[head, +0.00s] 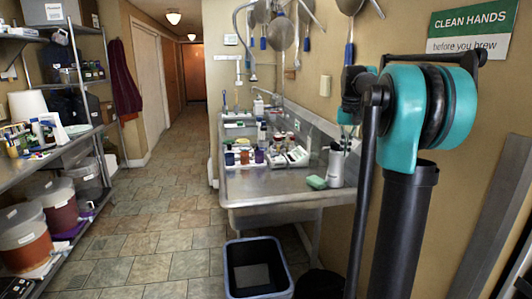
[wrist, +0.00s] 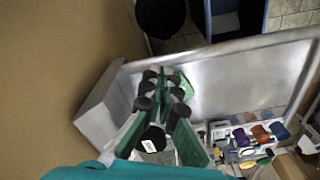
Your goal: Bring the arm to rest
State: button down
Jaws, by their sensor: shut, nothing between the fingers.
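My arm, teal and black, stands folded at the right of the head view. Part of my gripper (head: 347,122) shows there as a small teal piece beside the arm, mostly hidden. In the wrist view my gripper (wrist: 164,88) has its green fingers with black pads drawn together, with nothing held. It is above the end of the steel sink bench (wrist: 240,80). A white bottle with a dark cap (head: 336,165) stands on the bench below it.
The steel bench (head: 262,192) carries a green sponge (head: 316,183) and caddies of small bottles. A dark bin (head: 257,268) stands on the floor before it. Shelves with lidded buckets (head: 58,207) line the left. The tiled aisle (head: 165,225) is clear.

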jog(key=s+a+f+n+t, duration=0.1)
jog(key=s+a+f, duration=0.2)
jog(key=s+f, duration=0.7)
jog(key=s+a+f+n+t, duration=0.1)
jog(key=s+a+f, duration=0.2)
jog(key=s+f, duration=0.7)
jog(key=s+a+f+n+t, duration=0.1)
jog(key=s+a+f, duration=0.2)
jog(key=s+f, duration=0.7)
jog(key=shift+a+f, duration=0.25)
jog(key=shift+f, duration=0.1)
